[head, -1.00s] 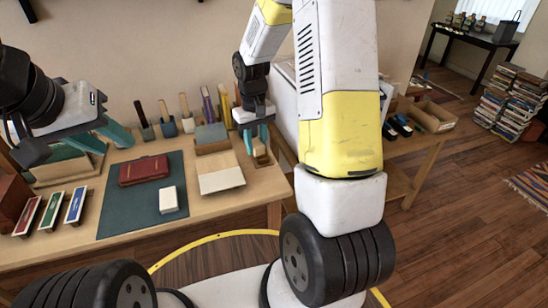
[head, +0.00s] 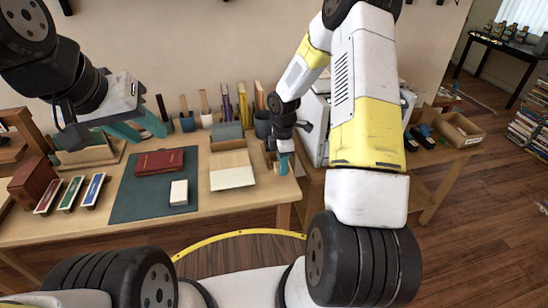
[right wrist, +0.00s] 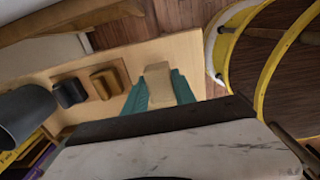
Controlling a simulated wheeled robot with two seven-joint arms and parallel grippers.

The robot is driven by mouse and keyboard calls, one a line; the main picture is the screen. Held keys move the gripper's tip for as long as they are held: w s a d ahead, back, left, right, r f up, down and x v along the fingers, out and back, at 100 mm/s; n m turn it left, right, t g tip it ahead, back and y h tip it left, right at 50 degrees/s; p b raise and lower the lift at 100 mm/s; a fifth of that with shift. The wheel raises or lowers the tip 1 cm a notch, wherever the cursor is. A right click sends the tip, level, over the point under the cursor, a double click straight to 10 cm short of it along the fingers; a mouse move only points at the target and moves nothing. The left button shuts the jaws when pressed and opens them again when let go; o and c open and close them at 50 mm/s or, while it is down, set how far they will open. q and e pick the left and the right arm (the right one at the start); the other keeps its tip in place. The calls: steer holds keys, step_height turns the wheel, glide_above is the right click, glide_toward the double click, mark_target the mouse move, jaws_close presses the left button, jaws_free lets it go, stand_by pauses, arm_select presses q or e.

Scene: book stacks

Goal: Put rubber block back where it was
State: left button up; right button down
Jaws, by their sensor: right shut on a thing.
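My right gripper (head: 283,166) is near the right end of the wooden table. In the right wrist view its teal fingers (right wrist: 158,92) are shut on a tan block (right wrist: 157,80), which I take as the rubber block. I cannot tell whether the block touches the tabletop. Beside it, a brown block (right wrist: 106,83) and a dark block (right wrist: 70,92) sit on a brown wooden holder. My left gripper (head: 138,128) is open and empty above the left back of the table.
A green mat (head: 130,202) carries a red book (head: 160,161) and a white block (head: 179,193). Upright tools and a dark cup (head: 262,124) line the back. Bare tabletop (head: 277,188) shows at the right front.

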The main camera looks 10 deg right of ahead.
mark_target(281, 180)
steer(key=shift+f, duration=2.1)
steer(key=c, duration=1)
jaws_free()
steer(key=shift+f, duration=0.15)
steer(key=shift+c, duration=0.2)
